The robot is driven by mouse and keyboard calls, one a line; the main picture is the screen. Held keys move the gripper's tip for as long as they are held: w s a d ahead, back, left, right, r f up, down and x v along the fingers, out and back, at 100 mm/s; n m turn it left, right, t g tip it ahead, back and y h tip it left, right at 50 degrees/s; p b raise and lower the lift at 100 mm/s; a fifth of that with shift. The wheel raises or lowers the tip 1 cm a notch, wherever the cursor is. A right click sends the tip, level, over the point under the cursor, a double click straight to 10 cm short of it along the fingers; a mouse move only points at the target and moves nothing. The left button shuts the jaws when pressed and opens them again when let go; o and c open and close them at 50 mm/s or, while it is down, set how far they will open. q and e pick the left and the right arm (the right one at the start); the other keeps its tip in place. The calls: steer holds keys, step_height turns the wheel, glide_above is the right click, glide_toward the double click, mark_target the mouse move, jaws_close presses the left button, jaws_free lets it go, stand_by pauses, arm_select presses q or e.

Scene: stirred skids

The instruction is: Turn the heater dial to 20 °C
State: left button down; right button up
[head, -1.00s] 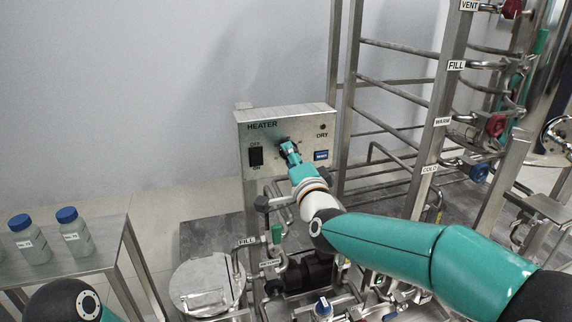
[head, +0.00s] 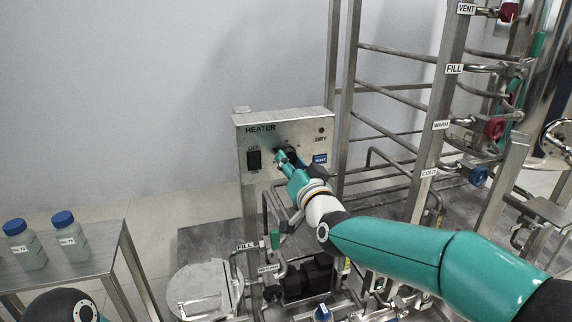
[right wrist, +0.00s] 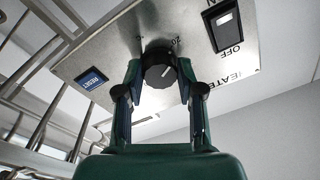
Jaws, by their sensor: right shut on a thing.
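The heater box (head: 300,128) is a steel panel labelled HEATER, with a black OFF/ON switch (head: 254,159), a DRY lamp (head: 321,130) and a blue RESET button (head: 320,158). The black heater dial (right wrist: 160,70) shows in the right wrist view, with a pale pointer line and a partly hidden scale. My right gripper (right wrist: 158,82) has a finger on each side of the dial and is shut on it. In the head view the right gripper (head: 284,157) covers part of the dial. The number the pointer marks cannot be read. My left gripper is out of view.
A steel frame with labelled valves, including a red handle (head: 494,128) and a blue handle (head: 478,176), stands right. Pipes and a round lid (head: 200,285) lie below the heater.

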steer(key=shift+a+f+n, duration=0.1)
steer(key=shift+f+n, duration=0.15)
steer(key=shift+n, duration=0.05)
steer(key=o, duration=1.1)
steer(key=shift+o, duration=0.2)
steer(key=shift+r, duration=0.15)
steer(key=shift+s, duration=0.1)
steer(key=r+v, duration=0.1)
steer(key=v, duration=1)
steer(key=shift+s+d+f, duration=0.25)
steer(key=shift+s+f, duration=0.1)
steer(key=shift+f, duration=0.2)
steer(key=shift+d, duration=0.1)
